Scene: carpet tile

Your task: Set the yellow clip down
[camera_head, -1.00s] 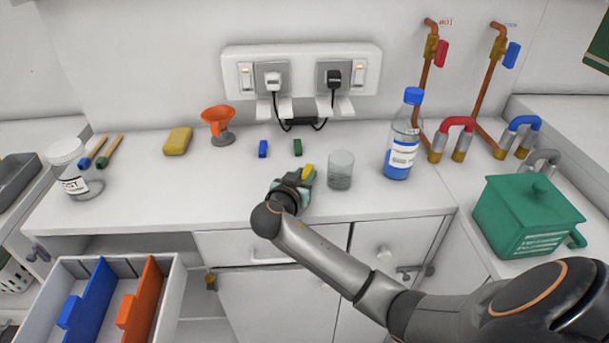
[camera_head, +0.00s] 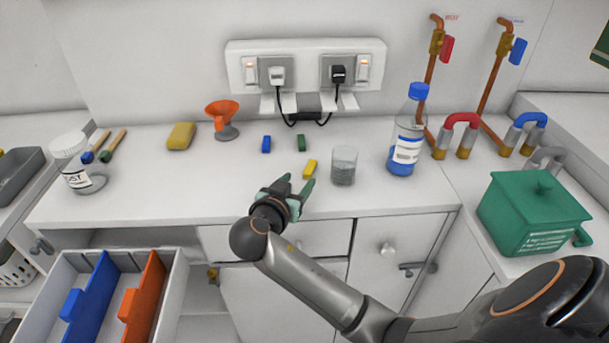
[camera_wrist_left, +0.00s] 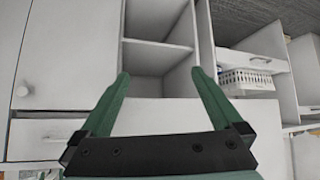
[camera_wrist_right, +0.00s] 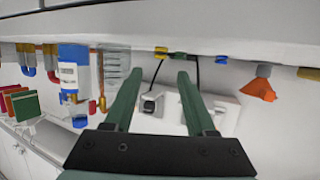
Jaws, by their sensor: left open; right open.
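The yellow clip (camera_head: 310,169) lies on the white counter, between the green clip (camera_head: 301,143) and the counter's front edge, left of the glass beaker (camera_head: 343,166). It also shows in the right wrist view (camera_wrist_right: 161,51). My right gripper (camera_head: 297,187) is open and empty, just in front of the yellow clip and apart from it. The blue clip (camera_head: 266,144) lies left of the green one. My left gripper (camera_wrist_left: 159,82) shows only in the left wrist view, open and empty, facing cabinet shelves.
A blue-capped bottle (camera_head: 407,135) stands right of the beaker. An orange funnel (camera_head: 223,117) and a yellow sponge (camera_head: 181,136) are at the back left. A green box (camera_head: 533,211) stands at the right. The counter's left front is clear.

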